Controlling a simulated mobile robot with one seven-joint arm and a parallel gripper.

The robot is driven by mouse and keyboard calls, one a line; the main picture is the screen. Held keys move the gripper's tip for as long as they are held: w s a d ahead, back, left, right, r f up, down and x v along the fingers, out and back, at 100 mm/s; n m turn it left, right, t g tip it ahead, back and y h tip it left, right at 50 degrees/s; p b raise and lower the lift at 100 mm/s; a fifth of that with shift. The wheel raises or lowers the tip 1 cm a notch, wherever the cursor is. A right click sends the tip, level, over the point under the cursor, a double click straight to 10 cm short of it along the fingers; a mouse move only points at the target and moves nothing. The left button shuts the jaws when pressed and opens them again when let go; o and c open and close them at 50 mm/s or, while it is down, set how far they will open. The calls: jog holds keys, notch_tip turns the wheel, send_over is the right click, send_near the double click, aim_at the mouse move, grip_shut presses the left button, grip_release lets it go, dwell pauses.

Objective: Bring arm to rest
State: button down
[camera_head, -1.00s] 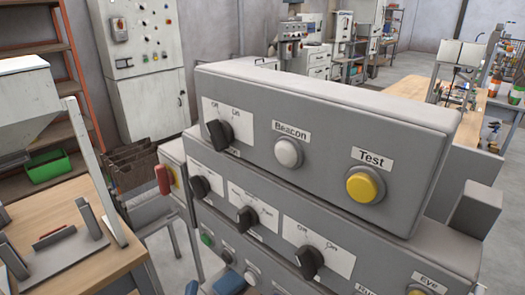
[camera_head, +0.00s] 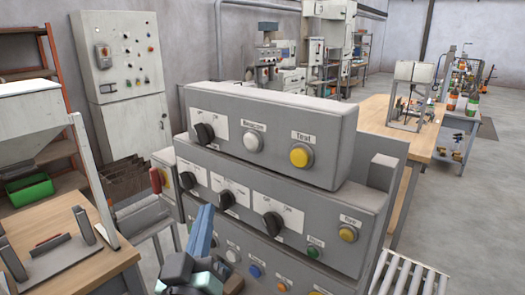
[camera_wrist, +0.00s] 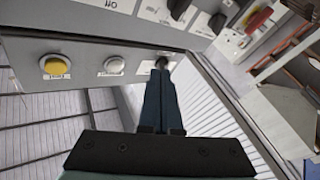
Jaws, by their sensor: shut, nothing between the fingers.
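My gripper (camera_head: 205,212) is in the lower middle of the head view, in front of the grey control panel (camera_head: 268,98). Its blue fingers are together and point upward, with nothing between them. In the wrist view my gripper (camera_wrist: 162,78) also shows shut and empty. Its tips overlap the panel's lower edge in that view, near a black knob; I cannot tell how large the gap is. The panel carries black selector knobs (camera_head: 205,133), a white Beacon button (camera_head: 253,142) and a yellow Test button (camera_head: 301,155). Most of my arm is out of view.
A wooden bench (camera_head: 75,268) with metal brackets stands at the left. A red switch handle (camera_head: 156,181) is on the panel's left side. A roller conveyor (camera_head: 408,275) lies at the lower right. Another wooden table (camera_head: 385,118) stands behind. Open floor shows at the right.

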jog(key=s+d+r+m+t+h, duration=0.1)
jog(key=s+d+r+m+t, duration=0.15)
jog(key=r, duration=0.75)
jog(key=s+d+r+m+t, duration=0.15)
jog(key=d+r, duration=0.25)
jog(key=r, duration=0.5)
jog(key=s+d+r+t+y, duration=0.1)
jog(key=s+d+r+t, duration=0.1)
jog(key=s+r, duration=0.8)
notch_tip(320, 180, up, 2)
jog(key=shift+s+d+r+t+p, duration=0.15)
jog(key=shift+s+d+t+p, duration=0.1)
jog(key=shift+d+t+p, duration=0.15)
